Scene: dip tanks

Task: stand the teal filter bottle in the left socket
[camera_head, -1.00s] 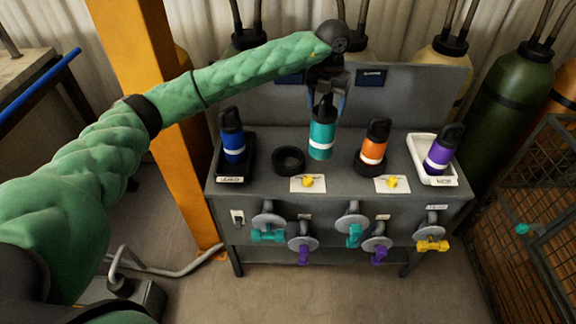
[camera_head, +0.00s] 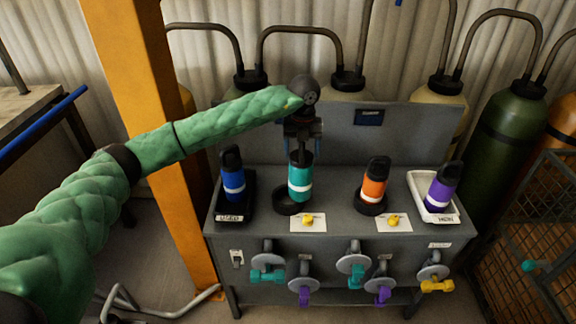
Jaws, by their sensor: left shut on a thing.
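The teal filter bottle (camera_head: 300,175) with a white band is upright in my left gripper (camera_head: 301,150), which is shut on its dark top. The left socket (camera_head: 283,207), a black ring on the grey bench, shows at the bottle's lower left. The bottle's base overlaps the ring's right part in the picture. I cannot tell whether the base is above the ring or partly in it. The orange bottle (camera_head: 374,185) stands in the right socket (camera_head: 370,208). My right gripper is not in view.
A blue bottle (camera_head: 233,180) stands in a black tray (camera_head: 222,212) at the left. A purple bottle (camera_head: 440,190) stands in a white tray (camera_head: 417,187) at the right. Cards with yellow pieces lie by the sockets. The bench's back panel (camera_head: 410,135) rises behind.

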